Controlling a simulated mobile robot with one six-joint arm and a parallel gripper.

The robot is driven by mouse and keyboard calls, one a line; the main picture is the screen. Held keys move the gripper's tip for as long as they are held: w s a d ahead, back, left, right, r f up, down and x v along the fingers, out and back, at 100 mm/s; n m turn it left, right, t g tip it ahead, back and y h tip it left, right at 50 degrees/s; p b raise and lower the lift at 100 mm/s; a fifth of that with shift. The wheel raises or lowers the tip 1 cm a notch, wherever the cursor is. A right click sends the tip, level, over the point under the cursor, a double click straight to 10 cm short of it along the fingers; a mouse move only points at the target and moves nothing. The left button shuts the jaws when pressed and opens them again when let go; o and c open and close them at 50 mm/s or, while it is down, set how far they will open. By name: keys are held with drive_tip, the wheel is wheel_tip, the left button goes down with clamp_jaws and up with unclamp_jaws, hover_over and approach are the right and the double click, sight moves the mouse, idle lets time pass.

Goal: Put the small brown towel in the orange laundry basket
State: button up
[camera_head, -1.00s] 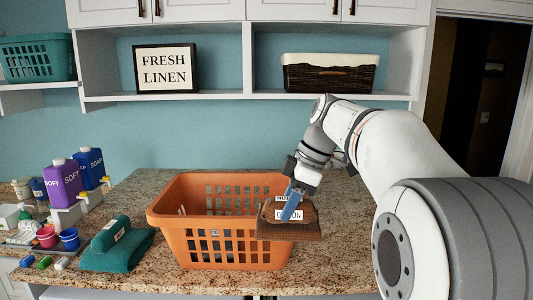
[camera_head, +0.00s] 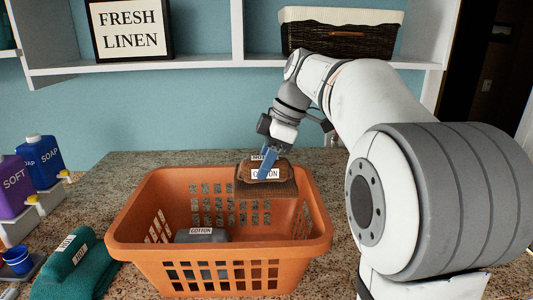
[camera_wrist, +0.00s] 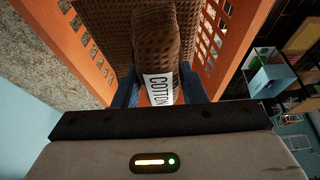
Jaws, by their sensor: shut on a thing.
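The small brown towel (camera_head: 262,187), folded and with a white COTTON label, is held in my gripper (camera_head: 268,163). My gripper's blue fingers are shut on it. In the wrist view the towel (camera_wrist: 155,50) fills the space between the fingers (camera_wrist: 158,92). The orange laundry basket (camera_head: 215,261) stands on the counter, upright and open at the top. The towel is over the rear right part of the basket's opening, its lower part seemingly near or below the back rim; the exact height is hard to tell. The basket's orange wall (camera_wrist: 95,60) shows beside the towel.
A dark grey folded cloth (camera_head: 202,236) with a COTTON label lies inside the basket at the left. A teal towel (camera_head: 78,262) and soap bottles (camera_head: 40,158) stand left of the basket. A shelf (camera_head: 200,66) with a wicker basket (camera_head: 335,35) hangs above.

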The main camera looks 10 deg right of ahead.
sight(280, 157)
wheel_tip(280, 157, down, 12)
drive_tip(key=b, duration=0.5)
drive_tip(key=shift+s+r, duration=0.15)
drive_tip(key=shift+r, duration=0.05)
drive_tip(key=shift+d, duration=0.1)
drive_tip(key=o, duration=1.1)
drive_tip(key=shift+c, duration=0.2)
drive_tip(key=shift+r, duration=0.1)
drive_tip(key=b+v, duration=0.1)
drive_tip(key=v, duration=0.6)
wheel_tip(280, 157, up, 8)
drive_tip(key=p, duration=0.6)
drive_tip(key=shift+d+r, duration=0.15)
drive_tip(key=shift+r, duration=2.15)
